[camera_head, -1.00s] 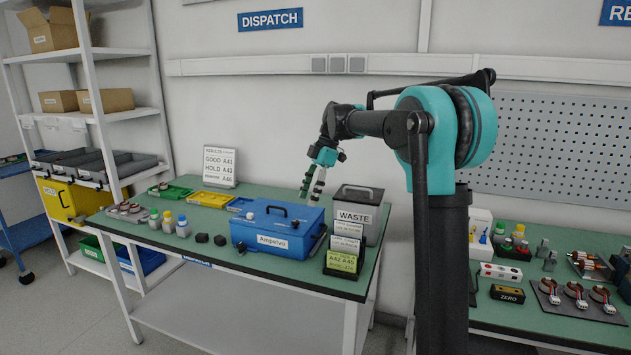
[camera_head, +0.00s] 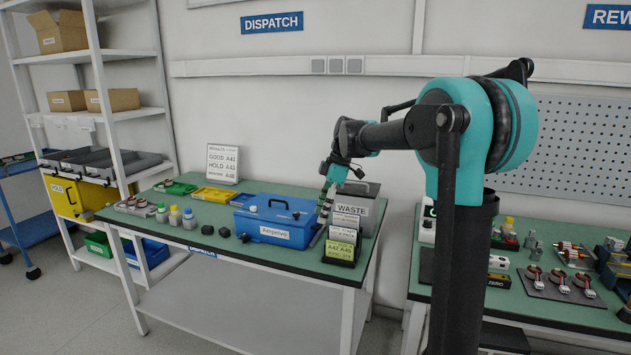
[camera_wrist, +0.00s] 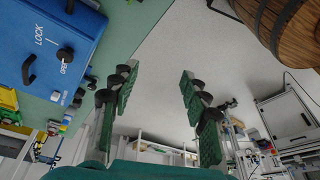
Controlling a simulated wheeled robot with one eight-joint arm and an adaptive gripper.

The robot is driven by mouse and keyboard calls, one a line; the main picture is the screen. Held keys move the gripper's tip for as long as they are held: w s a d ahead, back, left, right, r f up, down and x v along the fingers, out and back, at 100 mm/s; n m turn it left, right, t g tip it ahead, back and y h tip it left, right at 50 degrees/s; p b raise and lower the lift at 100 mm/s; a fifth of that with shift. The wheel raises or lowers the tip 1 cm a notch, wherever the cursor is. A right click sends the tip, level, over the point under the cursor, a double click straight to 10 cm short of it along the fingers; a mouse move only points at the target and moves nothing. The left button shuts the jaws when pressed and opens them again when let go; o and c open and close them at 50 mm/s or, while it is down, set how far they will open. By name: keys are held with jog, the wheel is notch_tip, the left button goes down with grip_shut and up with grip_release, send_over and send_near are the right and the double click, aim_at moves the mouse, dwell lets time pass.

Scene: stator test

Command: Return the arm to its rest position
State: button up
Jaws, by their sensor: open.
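My arm (camera_head: 405,132) reaches left from its column and bends down at the wrist. My gripper (camera_head: 325,203) hangs above the right end of the dispatch table (camera_head: 265,258), by the right side of the blue Ampelvo case (camera_head: 262,219). In the wrist view my gripper (camera_wrist: 160,110) has its two green-padded fingers spread wide, with nothing between them. The blue case (camera_wrist: 42,40) shows there at the upper left, with its knob and LOCK and OPEN marks. In the head view the gripper partly overlaps the signs behind it; whether it touches anything cannot be told.
Small bottles (camera_head: 175,215) and yellow and green trays (camera_head: 213,195) lie left. A second table (camera_head: 520,300) with parts is at the right. A shelf rack (camera_head: 95,60) stands left.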

jog(key=s+d+f+m+t+h, duration=0.1)
jog(key=s+d+f+m+t, duration=0.1)
jog(key=s+d+f+m, duration=0.6)
jog(key=s+d+f+m+t+h, duration=0.2)
jog(key=s+d+f+m, duration=0.7)
jog(key=s, duration=0.9)
notch_tip(320, 180, down, 5)
jog(key=shift+s+r+m+t+h, duration=0.25)
jog(key=shift+m+t, duration=0.25)
jog(key=shift+m, duration=0.6)
jog(key=shift+w, duration=0.1)
